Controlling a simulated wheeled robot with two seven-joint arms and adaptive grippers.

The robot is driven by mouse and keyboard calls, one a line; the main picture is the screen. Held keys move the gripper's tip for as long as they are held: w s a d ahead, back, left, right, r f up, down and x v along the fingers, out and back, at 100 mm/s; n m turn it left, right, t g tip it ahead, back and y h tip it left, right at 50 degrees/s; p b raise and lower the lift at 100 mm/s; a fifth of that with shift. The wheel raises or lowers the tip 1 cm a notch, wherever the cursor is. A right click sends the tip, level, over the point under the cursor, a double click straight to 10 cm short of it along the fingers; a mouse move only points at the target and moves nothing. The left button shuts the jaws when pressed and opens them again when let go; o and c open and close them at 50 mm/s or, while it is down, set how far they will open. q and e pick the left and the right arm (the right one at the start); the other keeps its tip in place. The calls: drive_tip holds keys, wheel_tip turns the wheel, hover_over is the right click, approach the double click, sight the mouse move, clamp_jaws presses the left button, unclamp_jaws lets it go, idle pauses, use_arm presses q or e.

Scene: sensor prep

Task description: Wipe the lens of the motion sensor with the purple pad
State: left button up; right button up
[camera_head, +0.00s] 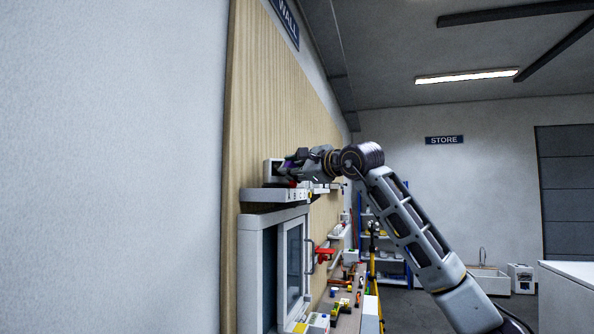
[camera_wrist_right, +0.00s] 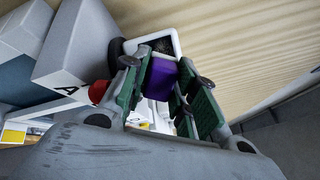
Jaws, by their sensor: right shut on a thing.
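My right gripper (camera_head: 291,162) reaches in from the right along the wooden wall panel. In the right wrist view its green-lined fingers (camera_wrist_right: 165,84) are shut on the purple pad (camera_wrist_right: 160,76). Only a sliver of the pad (camera_head: 288,164) shows in the head view. A white-framed box with a dark face, which looks like the motion sensor (camera_head: 269,171), stands just past the fingertips above a ledge. In the right wrist view the sensor (camera_wrist_right: 172,40) is right behind the pad, which partly covers it. I cannot tell whether pad and lens touch. My left gripper is out of view.
The ledge (camera_head: 262,196) with lettered labels runs under the sensor. A red object (camera_wrist_right: 97,92) and a dark round part (camera_wrist_right: 118,52) lie close to the fingers. A glazed cabinet (camera_head: 293,262) is below, and a cluttered bench (camera_head: 347,318) stands farther along.

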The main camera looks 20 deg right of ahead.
drive_tip(key=shift+s+a, duration=0.1)
drive_tip(key=shift+a, duration=0.1)
drive_tip(key=shift+d, duration=0.1)
drive_tip(key=shift+w+d+p, duration=0.3)
drive_tip(key=shift+d, duration=0.2)
drive_tip(key=shift+w+d+p, duration=0.25)
drive_tip(key=shift+w+d, duration=0.05)
drive_tip(key=shift+d, duration=0.2)
drive_tip(key=shift+a, duration=0.15)
drive_tip(key=shift+s+a+b, duration=0.15)
drive_tip(key=shift+s+a, duration=0.1)
drive_tip(key=shift+a, duration=0.25)
drive_tip(key=shift+s+a+b, duration=0.15)
drive_tip(key=shift+s+a, duration=0.05)
drive_tip(key=shift+a, duration=0.3)
